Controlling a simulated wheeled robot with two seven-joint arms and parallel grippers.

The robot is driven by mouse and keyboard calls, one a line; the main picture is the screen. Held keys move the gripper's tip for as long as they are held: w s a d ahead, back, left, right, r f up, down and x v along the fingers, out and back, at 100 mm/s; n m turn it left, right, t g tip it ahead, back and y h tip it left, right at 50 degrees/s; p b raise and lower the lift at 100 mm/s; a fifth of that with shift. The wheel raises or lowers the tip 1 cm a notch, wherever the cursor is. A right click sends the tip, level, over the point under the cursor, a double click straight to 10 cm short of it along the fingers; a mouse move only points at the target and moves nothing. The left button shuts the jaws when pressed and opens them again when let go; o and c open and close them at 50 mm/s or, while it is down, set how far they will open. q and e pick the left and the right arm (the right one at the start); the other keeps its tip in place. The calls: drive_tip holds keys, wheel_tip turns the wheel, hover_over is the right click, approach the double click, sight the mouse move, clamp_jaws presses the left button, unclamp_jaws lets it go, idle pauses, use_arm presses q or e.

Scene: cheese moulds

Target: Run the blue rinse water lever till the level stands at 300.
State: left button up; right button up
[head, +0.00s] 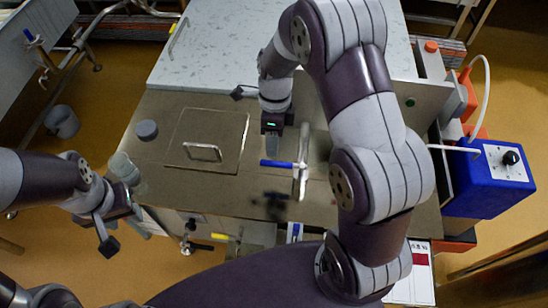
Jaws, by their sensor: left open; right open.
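The blue lever (276,163) lies about level on the brown worktop, pointing left from a pale metal tap (301,168). My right gripper (277,146) points down just above and behind the blue lever. It is open; its fingers are seen nearly edge-on, and I see nothing held between them. I cannot tell whether a finger touches the lever. My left gripper (138,224) is open and empty off the worktop's left front edge, well away from the lever. No readable level scale or 300 mark shows, and no running water can be made out.
A square hatch with a metal handle (203,152) and a dark round knob (147,130) are left of the lever. A blue box (490,180) with a black knob hangs at the right edge. A yellow-handled valve (219,236) sits below the front edge. My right arm covers the worktop's right part.

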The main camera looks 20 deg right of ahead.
sight(272, 164)
drive_tip(key=f, duration=0.4)
drive_tip(key=s+f, duration=0.1)
drive_tip(key=f, duration=0.1)
drive_tip(key=shift+a, duration=0.3)
clamp_jaws()
drive_tip(key=shift+s, duration=0.1)
drive_tip(key=shift+s+a+r+n+p, duration=0.25)
drive_tip(key=shift+s+n+p, duration=0.15)
drive_tip(key=shift+n+p, duration=0.45)
drive_tip(key=shift+s+a+f+n+h+p, duration=0.1)
drive_tip(key=shift+s+n+h+p, duration=0.15)
drive_tip(key=shift+s+n+p, duration=0.7)
drive_tip(key=shift+s+a+f+n+h+p, duration=0.1)
drive_tip(key=shift+s+n+h+p, duration=0.15)
drive_tip(key=shift+s+n, duration=0.85)
drive_tip(key=shift+s+n+h+p, duration=0.35)
drive_tip(key=shift+n+p, duration=0.15)
drive_tip(key=shift+n, duration=1.1)
